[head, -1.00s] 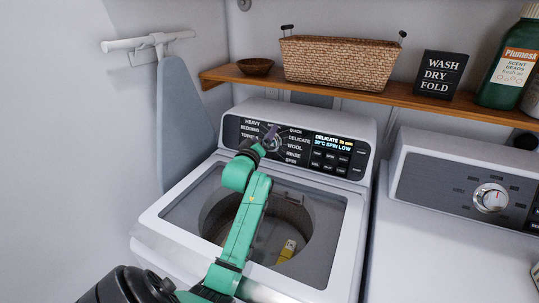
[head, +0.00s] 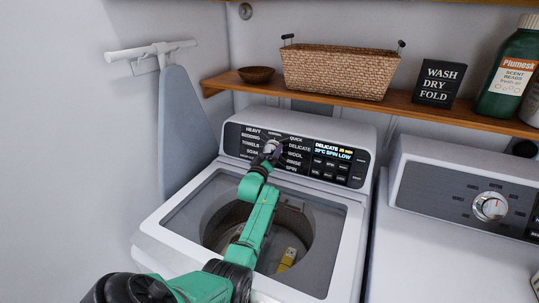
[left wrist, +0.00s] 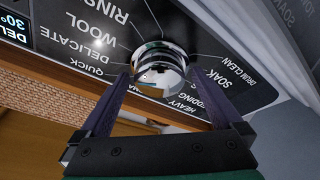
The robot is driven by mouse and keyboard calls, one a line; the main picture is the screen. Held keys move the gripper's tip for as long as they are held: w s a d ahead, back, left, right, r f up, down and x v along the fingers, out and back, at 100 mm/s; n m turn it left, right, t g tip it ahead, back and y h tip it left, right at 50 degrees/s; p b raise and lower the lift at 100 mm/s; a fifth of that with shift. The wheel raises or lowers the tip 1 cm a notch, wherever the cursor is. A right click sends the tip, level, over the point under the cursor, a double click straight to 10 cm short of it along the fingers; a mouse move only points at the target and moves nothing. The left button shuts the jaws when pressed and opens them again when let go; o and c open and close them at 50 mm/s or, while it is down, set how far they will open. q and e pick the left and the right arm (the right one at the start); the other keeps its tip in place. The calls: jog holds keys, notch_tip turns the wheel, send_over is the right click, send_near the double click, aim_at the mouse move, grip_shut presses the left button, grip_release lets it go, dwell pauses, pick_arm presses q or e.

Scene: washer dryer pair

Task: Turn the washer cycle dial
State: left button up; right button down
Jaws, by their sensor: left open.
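The washer's cycle dial (left wrist: 160,62) is a shiny silver knob on the dark control panel, ringed by cycle names that appear upside down in the left wrist view. My left gripper (left wrist: 161,76) is open, its two dark fingers pointing at the dial, one tip near each side of it. I cannot tell whether either finger touches it. In the head view my left gripper (head: 271,151) largely covers the dial. The washer display (head: 333,150) reads DELICATE and 30°C SPIN LOW. My right gripper is not in view.
The washer (head: 175,235) has its top opening exposed, with a yellow item (head: 287,259) inside. The dryer (head: 440,260) stands to the right with its own dial (head: 490,206). A wooden shelf (head: 350,105) above holds a basket (head: 335,70), bowl, sign and bottle.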

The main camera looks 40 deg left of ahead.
pick_arm(q)
jog(key=c, duration=1.3)
jog(key=shift+n, duration=0.3)
jog(key=n, duration=0.1)
jog(key=n+g+p, duration=0.1)
jog(key=shift+d+r+n+y, duration=0.15)
jog(key=shift+n+y, duration=0.25)
jog(key=n+p, duration=0.1)
jog(key=n, duration=0.1)
jog(key=n+g+p, duration=0.1)
jog(key=n+p, duration=0.1)
jog(key=shift+w+r, duration=0.15)
jog(key=shift+r, duration=0.05)
jog(key=n+g+p, duration=0.1)
jog(key=n+p, duration=0.2)
jog(key=shift+r, duration=0.1)
jog(key=shift+f+n+g+p, duration=0.2)
jog(key=shift+n+g+p, duration=0.2)
jog(key=shift+n+p, duration=0.85)
